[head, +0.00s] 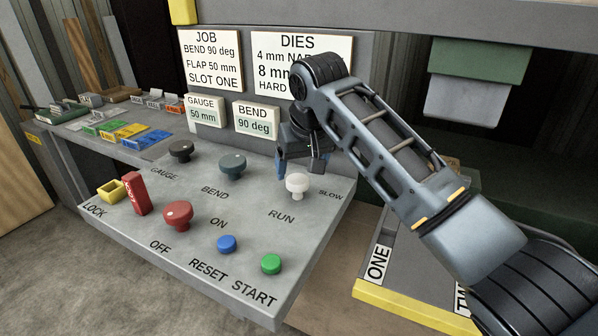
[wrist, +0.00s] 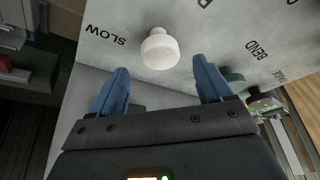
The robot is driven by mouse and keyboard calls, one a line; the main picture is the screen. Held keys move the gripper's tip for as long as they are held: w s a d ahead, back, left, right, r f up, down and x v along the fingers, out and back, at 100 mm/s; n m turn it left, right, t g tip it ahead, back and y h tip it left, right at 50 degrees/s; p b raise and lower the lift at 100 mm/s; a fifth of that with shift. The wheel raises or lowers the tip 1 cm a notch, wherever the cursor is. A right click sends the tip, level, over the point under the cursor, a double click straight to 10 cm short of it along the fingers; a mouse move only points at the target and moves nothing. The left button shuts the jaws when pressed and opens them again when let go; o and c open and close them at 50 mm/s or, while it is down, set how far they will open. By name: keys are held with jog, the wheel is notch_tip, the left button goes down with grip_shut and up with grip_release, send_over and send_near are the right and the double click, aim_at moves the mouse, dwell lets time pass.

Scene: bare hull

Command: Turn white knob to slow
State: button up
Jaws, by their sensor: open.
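The white knob (head: 297,186) stands on the grey sloped panel, with the label RUN (head: 282,217) below it and the label SLOW (head: 330,194) to its right in the head view. In the wrist view the white knob (wrist: 160,49) lies just beyond the fingertips, roughly between them, with SLOW (wrist: 106,36) to its left. My gripper (wrist: 162,78) is open and empty, its two blue fingers apart. In the head view my gripper (head: 297,172) is near the knob, on its far side.
A dark BEND knob (head: 233,165), a black GAUGE knob (head: 180,150) and a red knob (head: 178,215) stand to the left. Blue (head: 227,244) and green (head: 271,264) buttons sit nearer the front edge. Signs (head: 256,120) stand behind the panel.

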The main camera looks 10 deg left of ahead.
aim_at(298, 179)
jog(key=shift+x, duration=2)
jog(key=shift+c, duration=0.3)
jog(key=c, duration=1)
jog(key=shift+o, duration=0.2)
